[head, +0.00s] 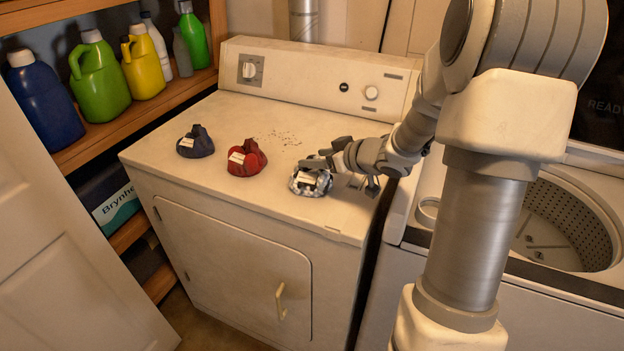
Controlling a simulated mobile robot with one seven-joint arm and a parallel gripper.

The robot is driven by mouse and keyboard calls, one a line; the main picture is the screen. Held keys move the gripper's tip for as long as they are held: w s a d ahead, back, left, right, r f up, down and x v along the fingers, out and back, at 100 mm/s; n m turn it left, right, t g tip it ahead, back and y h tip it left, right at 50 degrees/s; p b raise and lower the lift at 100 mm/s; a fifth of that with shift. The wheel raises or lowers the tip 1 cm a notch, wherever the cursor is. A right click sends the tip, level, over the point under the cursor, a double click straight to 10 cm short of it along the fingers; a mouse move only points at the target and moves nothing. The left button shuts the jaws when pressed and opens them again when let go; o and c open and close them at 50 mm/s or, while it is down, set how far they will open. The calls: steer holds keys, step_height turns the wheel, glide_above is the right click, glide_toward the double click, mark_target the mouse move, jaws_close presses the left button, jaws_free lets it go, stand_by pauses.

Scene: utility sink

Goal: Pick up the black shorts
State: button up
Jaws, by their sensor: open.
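Three small bundles of cloth, each with a white tag, sit in a row on top of the dryer (350,216). The left one is a dark navy or black bundle (196,144). The middle one is a red bundle (250,160). The right one is a black, grey and white patterned bundle (318,187). I cannot tell for sure which is the black shorts. My gripper (322,163) is open at the patterned bundle, reaching over it from the right and partly hiding it. Whether the fingers touch it is unclear. The other two bundles are clear of the gripper.
The dryer's control panel (318,79) rises behind the bundles. An open-topped washer (400,262) stands at right, behind my arm. Shelves at left hold several detergent bottles (143,68). A white door (60,240) stands front left. The dryer's front left top is free.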

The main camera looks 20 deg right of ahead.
jaws_close()
stand_by(0.3)
steer(key=shift+r, duration=0.1)
